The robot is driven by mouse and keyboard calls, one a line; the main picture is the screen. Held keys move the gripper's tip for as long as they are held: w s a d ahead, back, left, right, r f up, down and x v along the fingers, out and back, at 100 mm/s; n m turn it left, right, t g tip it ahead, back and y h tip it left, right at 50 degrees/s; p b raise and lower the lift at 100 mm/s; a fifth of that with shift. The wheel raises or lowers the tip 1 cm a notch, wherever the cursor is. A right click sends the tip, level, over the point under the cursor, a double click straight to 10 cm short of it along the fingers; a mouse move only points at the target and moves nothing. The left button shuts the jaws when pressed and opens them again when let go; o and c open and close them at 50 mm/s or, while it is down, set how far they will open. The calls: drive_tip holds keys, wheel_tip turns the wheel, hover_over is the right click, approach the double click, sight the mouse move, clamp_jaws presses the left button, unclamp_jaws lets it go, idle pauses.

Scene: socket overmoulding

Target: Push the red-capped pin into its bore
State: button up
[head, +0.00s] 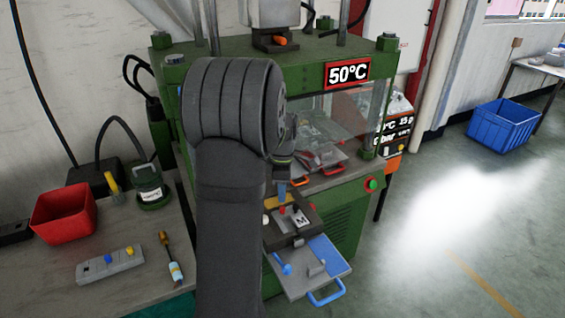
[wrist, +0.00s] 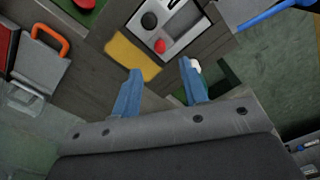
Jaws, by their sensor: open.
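The red-capped pin (wrist: 159,46) stands in the grey metal mould plate in the wrist view, beside a dark round hole (wrist: 149,20). Its red cap also shows in the head view (head: 282,210). How deep the pin sits in its bore cannot be told. My gripper (wrist: 162,72) has two blue fingers, spread apart with nothing between them. The fingertips are just short of the red cap in the wrist view, near a yellow patch (wrist: 131,55). In the head view my arm hides part of the mould and most of the gripper.
The mould sits at the front of a green press (head: 340,215) marked 50°C. A tray with a blue handle (head: 326,292) juts out in front. A red bin (head: 63,213), a grey block with blue and yellow knobs (head: 110,264) and a screwdriver-like tool (head: 171,262) are on the left bench.

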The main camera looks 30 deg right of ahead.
sight(282, 207)
wheel_tip(282, 207, up, 11)
idle(0.3)
idle(0.4)
wheel_tip(282, 207, down, 17)
drive_tip(key=shift+f, duration=0.15)
drive_tip(key=shift+r, duration=0.25)
idle(0.5)
